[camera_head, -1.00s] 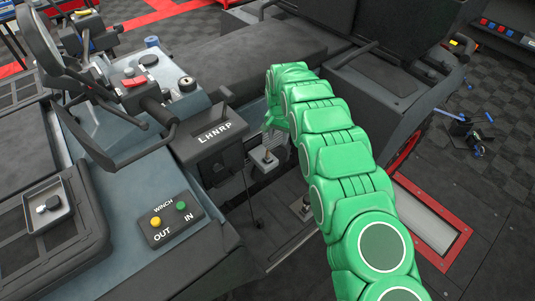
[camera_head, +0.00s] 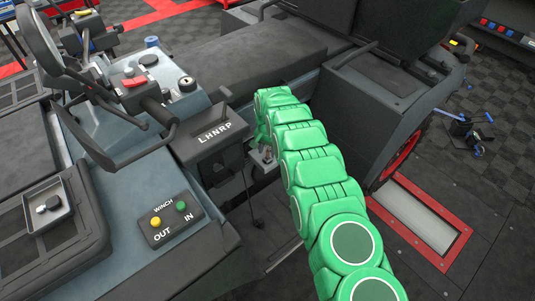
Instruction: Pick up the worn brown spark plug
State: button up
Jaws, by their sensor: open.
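My green arm reaches in from the lower right, and my gripper (camera_head: 262,138) is at its far end, pointing down beside the LHNRP shifter housing. The gripper is small and mostly covered by my own arm; it is open. Just below its fingers is a small grey block (camera_head: 262,160) with a small upright part on it, largely hidden. I cannot tell whether this part is the worn brown spark plug, or whether the fingers touch it. No brown plug shows clearly elsewhere.
The LHNRP housing (camera_head: 213,139) stands close left of the gripper. A winch switch box (camera_head: 171,222) and a small tray (camera_head: 45,222) holding a small white and black item are on the left. The black seat (camera_head: 245,62) lies behind. A red-framed floor plate (camera_head: 423,222) is at right.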

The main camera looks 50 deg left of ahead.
jog(key=shift+f, duration=1.05)
grip_shut()
jog(key=shift+r, duration=0.15)
